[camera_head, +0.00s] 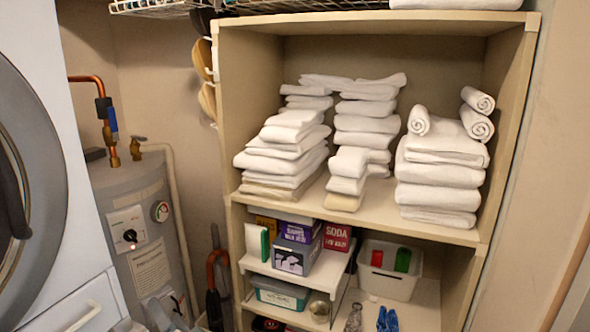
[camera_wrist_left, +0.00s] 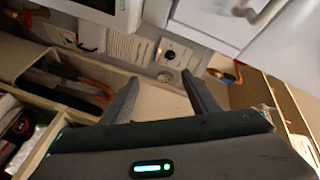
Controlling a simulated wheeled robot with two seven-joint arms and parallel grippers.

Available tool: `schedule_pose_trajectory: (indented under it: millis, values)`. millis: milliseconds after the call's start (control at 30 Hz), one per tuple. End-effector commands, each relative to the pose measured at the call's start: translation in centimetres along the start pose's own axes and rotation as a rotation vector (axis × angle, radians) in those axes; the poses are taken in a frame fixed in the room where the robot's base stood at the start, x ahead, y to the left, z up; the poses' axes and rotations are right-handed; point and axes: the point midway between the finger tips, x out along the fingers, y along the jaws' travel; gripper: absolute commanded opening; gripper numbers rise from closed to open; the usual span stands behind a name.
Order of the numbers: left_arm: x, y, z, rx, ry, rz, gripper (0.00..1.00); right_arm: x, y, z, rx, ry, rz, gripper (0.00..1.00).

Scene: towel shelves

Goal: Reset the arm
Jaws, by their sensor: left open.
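My left gripper (camera_wrist_left: 160,85) shows clearly in the left wrist view. Its two dark fingers are spread apart with nothing between them. The water heater's white label and dial lie beyond the fingertips. In the head view, grey shapes at the lower left edge, in front of the heater, may be part of my left arm; I cannot make out the fingers there. My right gripper is in neither view. Folded white towels (camera_head: 362,125) stand in stacks on the shelf, apart from any gripper.
A wooden shelf unit (camera_head: 232,80) fills the middle. Its lower level holds boxes (camera_head: 300,250) and a white bin (camera_head: 388,283). A grey water heater (camera_head: 150,215) and a white front-loading machine (camera_head: 75,200) stand at the left. An orange-and-black tool (camera_head: 213,280) is beside the shelf.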

Motion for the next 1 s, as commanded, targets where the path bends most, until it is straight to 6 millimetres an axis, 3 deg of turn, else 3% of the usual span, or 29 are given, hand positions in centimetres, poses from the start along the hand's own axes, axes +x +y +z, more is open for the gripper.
schedule_pose_trajectory:
  millis: [267,467,533,767,1000]
  values:
    - [0.0,5.9,1.4,0.033,0.022,0.106,0.55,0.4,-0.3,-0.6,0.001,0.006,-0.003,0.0]
    - [-0.6,12.6,3.5,0.061,0.038,0.23,0.55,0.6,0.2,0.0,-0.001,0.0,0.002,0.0]
    - [-1.1,15.9,4.9,0.072,0.041,0.292,0.55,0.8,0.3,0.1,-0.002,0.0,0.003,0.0]
    - [-4.7,28.1,11.9,0.094,0.027,0.54,0.55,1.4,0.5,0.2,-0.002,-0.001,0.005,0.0]
    - [-10.6,38.5,21.4,0.081,-0.04,0.78,0.55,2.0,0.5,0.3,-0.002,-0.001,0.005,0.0]
